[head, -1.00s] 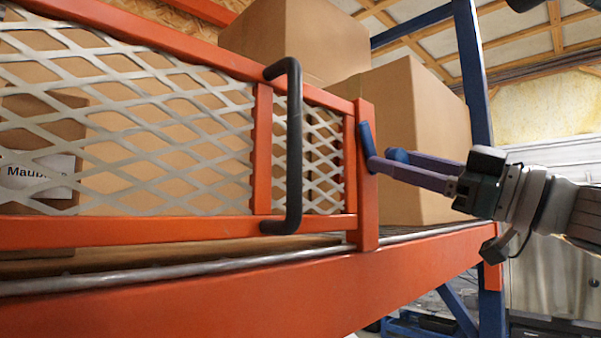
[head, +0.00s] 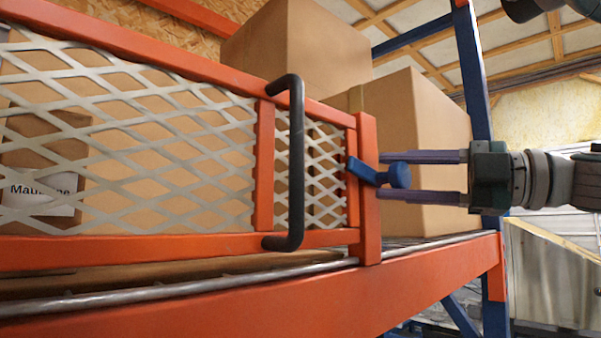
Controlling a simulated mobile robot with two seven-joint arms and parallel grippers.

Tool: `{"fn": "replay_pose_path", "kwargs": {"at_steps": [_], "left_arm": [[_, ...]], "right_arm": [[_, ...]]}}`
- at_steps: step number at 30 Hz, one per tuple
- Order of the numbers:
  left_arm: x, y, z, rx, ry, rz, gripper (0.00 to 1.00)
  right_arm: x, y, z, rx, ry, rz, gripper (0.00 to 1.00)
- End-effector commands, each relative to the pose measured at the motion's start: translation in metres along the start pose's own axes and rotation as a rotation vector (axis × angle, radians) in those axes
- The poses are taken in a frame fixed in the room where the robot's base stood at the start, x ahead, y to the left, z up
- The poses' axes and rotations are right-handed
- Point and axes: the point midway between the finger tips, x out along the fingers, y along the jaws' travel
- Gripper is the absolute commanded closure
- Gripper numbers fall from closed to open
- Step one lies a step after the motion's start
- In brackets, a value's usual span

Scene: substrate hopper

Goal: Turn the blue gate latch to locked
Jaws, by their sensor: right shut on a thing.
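The blue gate latch (head: 362,171) sits on the orange end post (head: 369,225) of the mesh gate. Its flat bar slants from upper left to lower right across the post, closer to level than upright. Its round blue knob (head: 400,175) sticks out to the right of the post. My right gripper (head: 392,174) comes in from the right, with one purple finger above the knob and one below. It is shut on the knob, and its fingertips are close to the post.
A black handle (head: 297,165) stands out from the orange-framed mesh gate (head: 130,135), left of the latch. Cardboard boxes (head: 425,120) stand behind the gate. An orange beam (head: 250,305) runs below. A blue upright (head: 472,70) stands behind my right gripper.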

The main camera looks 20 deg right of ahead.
Motion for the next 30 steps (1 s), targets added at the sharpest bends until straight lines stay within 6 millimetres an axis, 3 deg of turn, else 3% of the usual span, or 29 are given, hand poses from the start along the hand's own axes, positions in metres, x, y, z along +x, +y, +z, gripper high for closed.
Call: {"fn": "replay_pose_path", "kwargs": {"at_steps": [12, 30], "left_arm": [[-0.0081, -0.0027, -0.0021, 0.009, -0.001, -0.007, 1.00], [-0.0089, -0.0017, -0.0025, 0.005, -0.001, -0.004, 1.00]], "right_arm": [[-0.0001, 0.0011, -0.0001, -0.198, -0.001, -0.082, 1.00], [0.0000, 0.0000, 0.0000, -0.235, 0.000, -0.097, 1.00]]}}
